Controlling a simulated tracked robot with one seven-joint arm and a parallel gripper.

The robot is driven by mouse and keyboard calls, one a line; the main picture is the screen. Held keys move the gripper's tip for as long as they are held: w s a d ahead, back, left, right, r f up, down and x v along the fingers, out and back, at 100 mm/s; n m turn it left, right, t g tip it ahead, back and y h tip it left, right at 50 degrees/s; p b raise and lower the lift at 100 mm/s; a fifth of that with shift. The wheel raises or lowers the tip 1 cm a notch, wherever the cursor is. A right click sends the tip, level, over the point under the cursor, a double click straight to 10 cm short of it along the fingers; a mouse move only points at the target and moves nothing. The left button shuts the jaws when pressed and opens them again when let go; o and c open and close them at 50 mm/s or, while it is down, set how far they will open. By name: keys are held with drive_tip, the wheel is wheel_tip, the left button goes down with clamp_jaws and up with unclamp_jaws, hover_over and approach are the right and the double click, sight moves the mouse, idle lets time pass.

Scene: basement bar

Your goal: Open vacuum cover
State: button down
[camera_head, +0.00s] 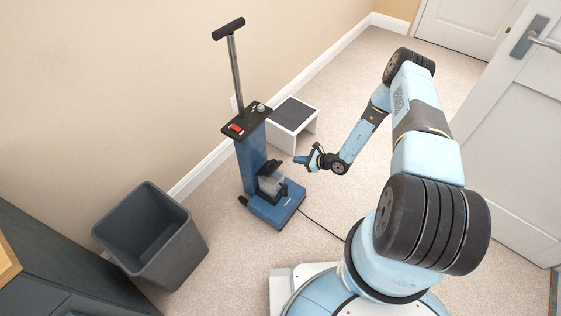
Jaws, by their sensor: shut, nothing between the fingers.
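A blue upright vacuum (250,165) stands on the carpet near the left wall, with a black T-shaped handle and a red switch on its dark top panel. On its front, above the blue floor head (275,207), is a clear and black part that looks like the cover (270,180). Whether this cover is shut or ajar is too small to tell. My gripper (299,159) is shut and empty, to the upper right of the cover and apart from it. It points left towards the vacuum's body.
A small white stool (312,125) with a dark top stands behind the vacuum and my gripper. A grey bin (150,235) and a dark cabinet (60,265) are at the left. A white door (515,130) is at the right. A thin cord (320,225) lies on the carpet.

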sight(281, 163)
drive_tip(key=x, duration=1)
drive_tip(key=shift+s+f, duration=0.15)
drive_tip(key=shift+f, duration=0.3)
